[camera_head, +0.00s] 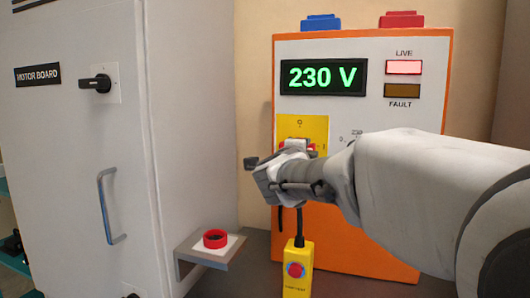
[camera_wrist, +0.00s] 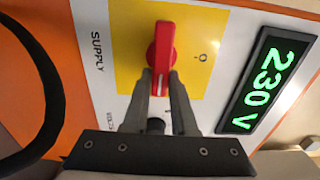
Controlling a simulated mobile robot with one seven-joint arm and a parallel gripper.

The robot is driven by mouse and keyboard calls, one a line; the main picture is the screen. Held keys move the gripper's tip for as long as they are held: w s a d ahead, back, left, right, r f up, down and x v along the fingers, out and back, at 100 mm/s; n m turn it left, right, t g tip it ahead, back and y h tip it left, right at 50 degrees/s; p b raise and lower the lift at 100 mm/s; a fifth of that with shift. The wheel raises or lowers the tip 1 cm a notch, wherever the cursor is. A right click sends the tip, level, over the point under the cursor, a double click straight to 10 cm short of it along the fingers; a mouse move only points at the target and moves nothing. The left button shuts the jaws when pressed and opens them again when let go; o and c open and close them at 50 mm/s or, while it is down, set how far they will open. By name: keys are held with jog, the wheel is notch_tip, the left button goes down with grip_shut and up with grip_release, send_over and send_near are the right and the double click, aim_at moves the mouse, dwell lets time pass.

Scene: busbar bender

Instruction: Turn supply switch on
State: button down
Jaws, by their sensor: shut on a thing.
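The supply switch is a red handle (camera_wrist: 161,50) on a yellow plate (camera_wrist: 126,45) marked SUPPLY. My gripper (camera_wrist: 160,80) is shut on the handle, a finger on each side of it. The handle lies across the panel, turned away from the O mark at the plate's top. In the head view my gripper (camera_head: 285,172) hides most of the switch and the lower part of the yellow plate (camera_head: 314,127). The green display (camera_head: 323,77) reads 230 V. The LIVE lamp (camera_head: 403,67) glows pale red, and the FAULT lamp (camera_head: 402,90) is dull brown.
The orange-edged supply box (camera_head: 362,237) carries a blue terminal (camera_head: 320,22) and a red terminal (camera_head: 401,19) on top. A yellow pendant (camera_head: 298,272) stands below my gripper. A red-ringed button (camera_head: 215,238) sits on a bracket beside the grey MOTOR BOARD cabinet (camera_head: 60,150).

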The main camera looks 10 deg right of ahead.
dwell(0.4)
jog(key=c, duration=0.7)
grip_release()
jog(key=shift+s, duration=0.1)
